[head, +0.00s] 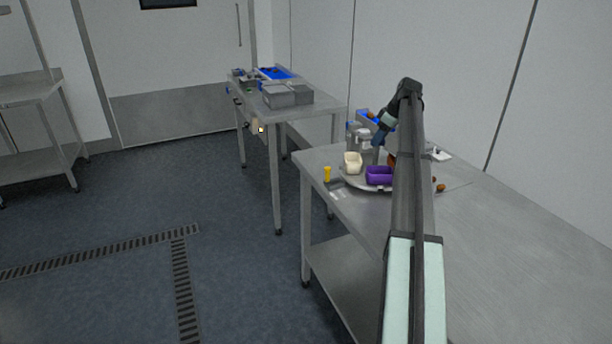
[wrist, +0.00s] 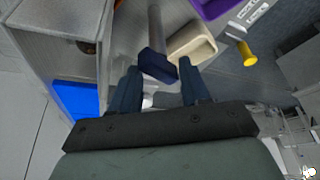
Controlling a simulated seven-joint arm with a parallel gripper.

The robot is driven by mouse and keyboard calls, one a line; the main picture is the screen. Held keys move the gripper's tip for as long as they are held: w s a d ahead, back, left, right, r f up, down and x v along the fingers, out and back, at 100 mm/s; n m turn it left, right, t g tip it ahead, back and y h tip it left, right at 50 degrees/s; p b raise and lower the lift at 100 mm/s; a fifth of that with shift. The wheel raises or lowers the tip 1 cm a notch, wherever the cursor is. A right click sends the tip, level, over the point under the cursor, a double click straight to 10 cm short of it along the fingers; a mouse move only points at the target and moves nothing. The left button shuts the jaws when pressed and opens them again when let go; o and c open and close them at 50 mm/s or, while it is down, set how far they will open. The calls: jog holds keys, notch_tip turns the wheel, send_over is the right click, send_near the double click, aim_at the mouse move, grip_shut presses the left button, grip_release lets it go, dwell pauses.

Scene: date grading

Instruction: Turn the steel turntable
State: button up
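The steel turntable (head: 358,184) lies on the right-hand steel table, partly hidden behind my arm in the head view. On it sit a cream tray (head: 352,163) and a purple tray (head: 379,176); in the wrist view the cream tray (wrist: 192,44) and purple tray (wrist: 213,7) show at the top. A steel bar with a dark blue end (wrist: 157,66) reaches toward my gripper (wrist: 159,68). The blue end appears between or just beyond the fingertips; contact cannot be told. The fingers are apart, with nothing clearly gripped.
A yellow object (head: 327,174) stands at the table's left edge, also in the wrist view (wrist: 246,54). Grey containers (head: 360,134) and a blue bin (wrist: 78,99) are close behind the gripper. Small brown dates (head: 440,187) lie at right. The front of the table (head: 500,260) is clear.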

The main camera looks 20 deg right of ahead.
jog(key=m+h, duration=0.1)
jog(key=m, duration=0.2)
jog(key=m+h, duration=0.1)
jog(key=m, duration=0.2)
jog(key=shift+s+a+t, duration=0.1)
jog(key=shift+a+t, duration=0.1)
jog(key=shift+t, duration=0.1)
jog(key=shift+s+r, duration=0.1)
jog(key=shift+r, duration=0.2)
jog(key=v, duration=1.3)
jog(key=w+a+f+h, duration=0.3)
jog(key=a+f+h, duration=0.2)
jog(key=a+f, duration=0.6)
jog(key=w+a+f+h, duration=0.4)
jog(key=a+f, duration=0.7)
jog(key=a, duration=0.6)
jog(key=shift+w+f+t+h, duration=0.3)
jog(key=shift+f+t+h, duration=0.1)
jog(key=shift+f, duration=0.1)
